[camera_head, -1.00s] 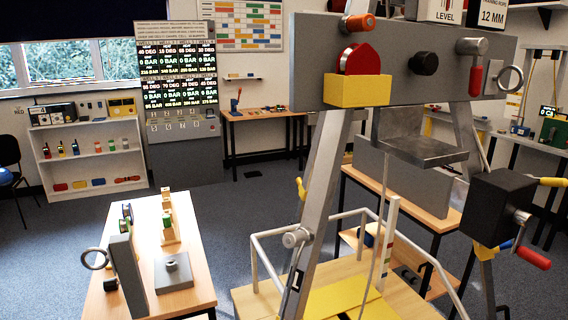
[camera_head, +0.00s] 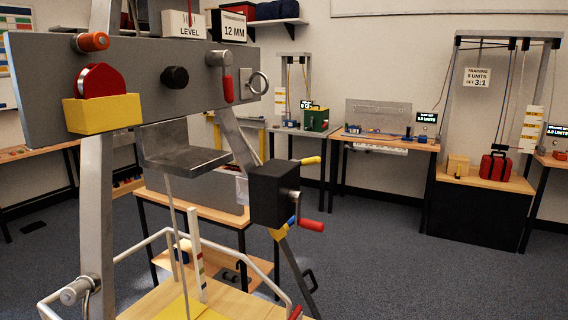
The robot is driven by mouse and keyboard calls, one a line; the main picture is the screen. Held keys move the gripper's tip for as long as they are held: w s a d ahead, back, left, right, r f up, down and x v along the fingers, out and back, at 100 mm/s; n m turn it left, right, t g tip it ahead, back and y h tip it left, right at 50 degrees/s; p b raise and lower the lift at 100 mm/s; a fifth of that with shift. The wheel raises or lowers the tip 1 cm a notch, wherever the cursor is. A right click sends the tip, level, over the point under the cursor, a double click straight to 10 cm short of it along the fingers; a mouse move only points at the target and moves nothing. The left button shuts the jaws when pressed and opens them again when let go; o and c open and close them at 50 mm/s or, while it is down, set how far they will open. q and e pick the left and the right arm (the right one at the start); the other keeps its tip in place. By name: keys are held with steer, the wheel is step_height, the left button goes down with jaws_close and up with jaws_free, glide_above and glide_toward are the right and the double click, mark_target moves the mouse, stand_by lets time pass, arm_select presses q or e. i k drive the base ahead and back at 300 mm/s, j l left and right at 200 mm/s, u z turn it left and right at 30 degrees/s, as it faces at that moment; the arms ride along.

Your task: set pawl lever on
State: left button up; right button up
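A black winch box (camera_head: 277,194) is mounted on a slanted leg of the rig. A yellow-tipped lever (camera_head: 306,160) sticks out to the right from its upper side. A crank with a red handle (camera_head: 312,225) is on its right face. A red-handled lever (camera_head: 228,87) hangs down on the right part of the grey panel (camera_head: 140,75). None of these is labelled as the pawl lever, so I cannot tell which it is. Neither of my grippers is in view.
The grey panel also carries a red sheave in a yellow block (camera_head: 103,116), a black knob (camera_head: 174,76) and a metal ring (camera_head: 258,83). White rails (camera_head: 150,242) surround the wooden base. Benches with rope rigs (camera_head: 485,182) stand along the back wall. Grey floor (camera_head: 400,260) is clear at right.

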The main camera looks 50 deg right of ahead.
mark_target(315, 160)
steer(key=l+u, duration=0.85)
steer(key=l, duration=1.4)
steer(key=k+l, duration=0.15)
steer(key=l, duration=0.4)
steer(key=l+u, duration=0.1)
steer(key=l, duration=0.5)
steer(key=k+l, duration=0.15)
steer(key=l, duration=0.4)
steer(key=k+l, duration=0.1)
steer(key=l, duration=0.45)
steer(key=k+l+u, duration=0.1)
steer(key=l, duration=0.45)
steer(key=k+l, duration=0.1)
steer(key=l, duration=0.45)
